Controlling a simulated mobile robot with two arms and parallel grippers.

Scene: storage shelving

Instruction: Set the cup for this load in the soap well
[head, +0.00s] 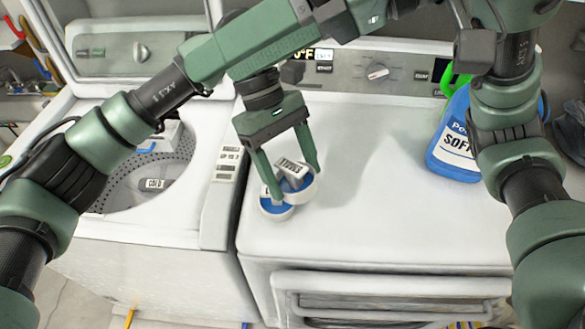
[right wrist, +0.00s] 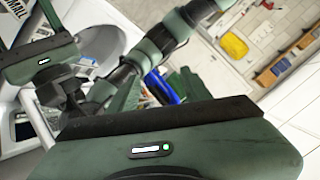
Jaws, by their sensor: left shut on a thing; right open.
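My left gripper (head: 297,185) is shut on a white cup (head: 309,190) with a blue inside and a printed tag, at the left part of the dryer top. A second white cup with a blue inside (head: 277,210) is just left of it, partly behind a finger. In the right wrist view, a tag reading SMALL (right wrist: 14,8) shows beside my left gripper's fingers. My right gripper (right wrist: 155,85) is open; its fingers show there, but I cannot make it out in the head view. A white box with a blue edge (head: 163,138) sits at the washer opening; I cannot tell whether it is the soap well.
The open washer (head: 75,225) has a drum with a COLD tag (head: 153,184). A card reading UP TO 3 (head: 228,162) lies on its right edge. A blue SOFT jug (head: 455,160) stands on the dryer's right. The dryer top's middle (head: 375,180) is clear. My left forearm hides part of the panel.

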